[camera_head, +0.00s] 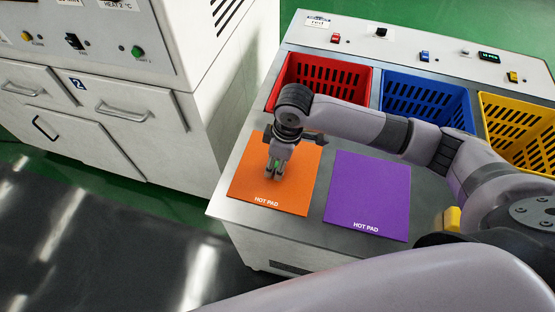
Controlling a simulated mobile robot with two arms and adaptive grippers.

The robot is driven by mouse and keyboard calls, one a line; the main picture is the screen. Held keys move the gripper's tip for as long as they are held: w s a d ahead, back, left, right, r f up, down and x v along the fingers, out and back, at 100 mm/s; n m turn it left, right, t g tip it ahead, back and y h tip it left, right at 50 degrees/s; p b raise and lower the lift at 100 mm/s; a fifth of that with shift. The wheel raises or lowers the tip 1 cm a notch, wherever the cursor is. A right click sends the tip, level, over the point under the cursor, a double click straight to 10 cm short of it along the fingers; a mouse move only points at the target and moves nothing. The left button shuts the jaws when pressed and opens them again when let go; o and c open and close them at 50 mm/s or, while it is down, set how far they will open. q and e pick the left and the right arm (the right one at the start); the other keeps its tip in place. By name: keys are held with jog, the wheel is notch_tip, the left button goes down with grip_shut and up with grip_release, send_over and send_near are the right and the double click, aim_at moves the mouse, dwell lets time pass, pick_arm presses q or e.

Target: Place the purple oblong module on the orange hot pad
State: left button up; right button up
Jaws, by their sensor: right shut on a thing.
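The orange hot pad (250,191) lies flat on the left front of the metal worktop. My right gripper (274,179) points down over the middle of this pad. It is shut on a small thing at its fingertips. That thing is mostly hidden by the fingers; a bit of green shows between them, and I cannot make out its shape or any purple. I see no purple oblong module elsewhere in view. I cannot tell whether the held thing touches the pad. My left gripper is out of view.
A purple hot pad (368,192) lies bare to the right. Red (345,75), blue (430,98) and yellow (520,125) baskets stand behind, partly behind my right arm. A white cabinet (95,90) stands left. A small yellow thing (452,219) shows near my arm.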

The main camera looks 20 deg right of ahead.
jog(key=shift+f, duration=0.1)
jog(key=o, duration=1.3)
notch_tip(320, 180, up, 12)
jog(key=s+d+b, duration=0.1)
jog(key=shift+d, duration=0.25)
